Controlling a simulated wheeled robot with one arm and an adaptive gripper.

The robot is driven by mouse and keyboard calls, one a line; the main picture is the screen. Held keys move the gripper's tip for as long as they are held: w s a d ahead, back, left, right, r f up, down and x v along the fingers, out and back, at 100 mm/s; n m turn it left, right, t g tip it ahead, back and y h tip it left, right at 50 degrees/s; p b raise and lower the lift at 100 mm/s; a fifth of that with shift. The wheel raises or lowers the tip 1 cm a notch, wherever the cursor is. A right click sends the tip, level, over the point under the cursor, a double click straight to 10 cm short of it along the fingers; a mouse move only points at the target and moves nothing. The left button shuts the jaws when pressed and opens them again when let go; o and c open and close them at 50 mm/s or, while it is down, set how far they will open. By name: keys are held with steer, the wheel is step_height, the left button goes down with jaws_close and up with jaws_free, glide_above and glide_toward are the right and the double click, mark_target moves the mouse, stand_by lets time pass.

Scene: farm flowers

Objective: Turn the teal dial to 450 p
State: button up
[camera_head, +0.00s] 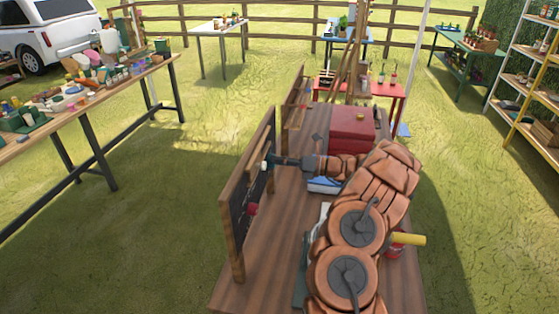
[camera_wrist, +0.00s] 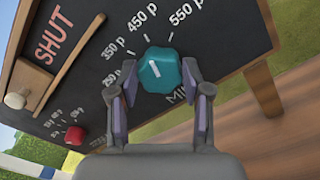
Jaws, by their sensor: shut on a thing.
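The teal dial (camera_wrist: 160,70) is on a dark board (camera_wrist: 85,85) in the wrist view. Its white pointer mark slants up and left, between the 350 p and 450 p labels and nearer 450 p. My gripper (camera_wrist: 160,82) is shut on the dial, with one finger at each side of it. The board stands upright in the head view (camera_head: 234,220), seen nearly edge-on. There my gripper (camera_head: 269,162) reaches its face from the right, and the dial is too small to read.
A red knob (camera_wrist: 74,135) with its own labels is on the same board, near a cream knob (camera_wrist: 16,98) and a wooden strip (camera_wrist: 68,64) by the word SHUT. A red box (camera_head: 352,125) stands on the wooden table (camera_head: 240,293) behind my arm. Grass lies left of the table.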

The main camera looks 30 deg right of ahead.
steer(key=o, duration=1.1)
steer(key=shift+o, duration=0.2)
steer(key=v, duration=1.2)
